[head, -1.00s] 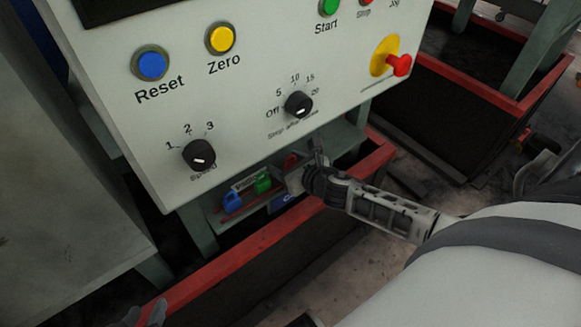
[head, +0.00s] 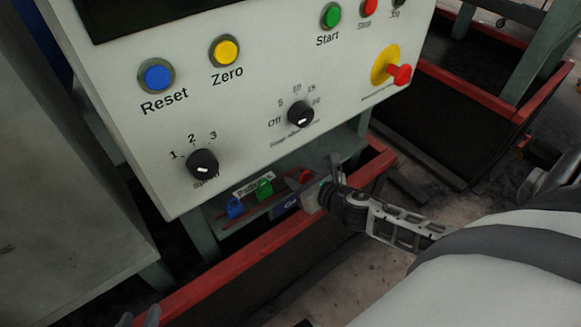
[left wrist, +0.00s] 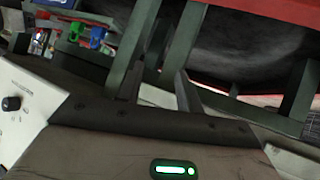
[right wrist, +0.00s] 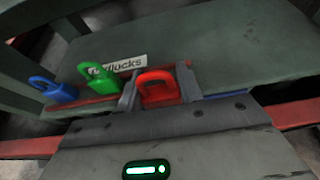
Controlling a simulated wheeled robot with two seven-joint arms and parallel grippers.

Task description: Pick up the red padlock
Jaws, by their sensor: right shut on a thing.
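The red padlock (head: 306,175) is at the right end of the padlock row under the control panel. My right gripper (head: 307,188) is shut on it. In the right wrist view the red padlock (right wrist: 160,92) sits between the two fingers, its shackle and body front clear to see. I cannot tell whether it is clear of the shelf. My left gripper (head: 140,317) shows only as grey tips at the bottom left edge. In the left wrist view its fingers (left wrist: 157,88) stand apart with nothing held between them.
A green padlock (right wrist: 100,76) and a blue padlock (right wrist: 54,90) stand left of the red one, by a white label (right wrist: 125,65). The control panel (head: 250,100) overhangs the shelf. A red-edged bin (head: 250,258) lies in front.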

